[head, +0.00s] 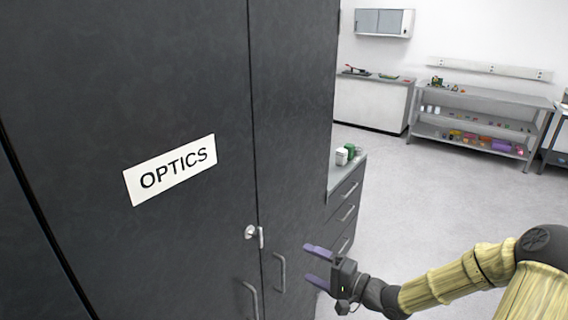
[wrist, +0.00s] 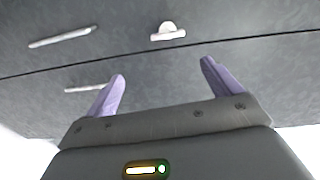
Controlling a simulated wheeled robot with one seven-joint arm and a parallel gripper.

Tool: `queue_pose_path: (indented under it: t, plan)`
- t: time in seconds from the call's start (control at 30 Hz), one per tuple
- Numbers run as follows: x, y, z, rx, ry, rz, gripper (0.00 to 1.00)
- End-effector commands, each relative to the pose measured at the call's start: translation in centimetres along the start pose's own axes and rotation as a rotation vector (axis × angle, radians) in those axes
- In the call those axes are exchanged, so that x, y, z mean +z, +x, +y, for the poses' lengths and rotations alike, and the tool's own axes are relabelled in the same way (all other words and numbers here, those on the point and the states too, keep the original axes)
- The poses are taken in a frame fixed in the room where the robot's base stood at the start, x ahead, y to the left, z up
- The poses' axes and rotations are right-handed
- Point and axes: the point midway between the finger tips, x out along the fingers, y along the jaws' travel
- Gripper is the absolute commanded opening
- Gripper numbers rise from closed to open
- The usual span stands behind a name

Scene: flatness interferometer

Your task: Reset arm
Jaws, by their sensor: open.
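My gripper (head: 318,266) is open and empty, with two purple fingers spread apart. It is in front of the dark cabinet (head: 190,80), close to the right door's lower part. The wrist view also shows my gripper (wrist: 163,85) with the cabinet face (wrist: 230,70) beyond the fingers. My arm (head: 460,275) reaches in from the lower right and is bent. The cabinet doors appear shut, with a white OPTICS label (head: 170,170) on the left door.
A silver latch (head: 254,235) and two handles, one on the left door (head: 249,298) and one on the right (head: 280,271), stick out. A drawer unit (head: 346,205) stands right of the cabinet. A shelf bench (head: 480,95) is at the back. Open floor (head: 400,190) lies between.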

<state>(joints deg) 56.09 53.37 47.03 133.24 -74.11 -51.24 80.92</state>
Motion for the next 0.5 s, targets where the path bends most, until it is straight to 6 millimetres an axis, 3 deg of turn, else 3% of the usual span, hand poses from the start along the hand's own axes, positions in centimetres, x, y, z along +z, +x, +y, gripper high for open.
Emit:
queue_pose_path:
  t: [0.23,0.37,0.5]
  plan:
    - [1.2,0.3,5.3,0.422,-0.238,-0.008,0.90]
    - [1.4,-1.6,7.3,0.690,-0.396,-0.030,0.90]
    - [1.7,-4.6,7.6,0.941,-0.536,-0.069,0.90]
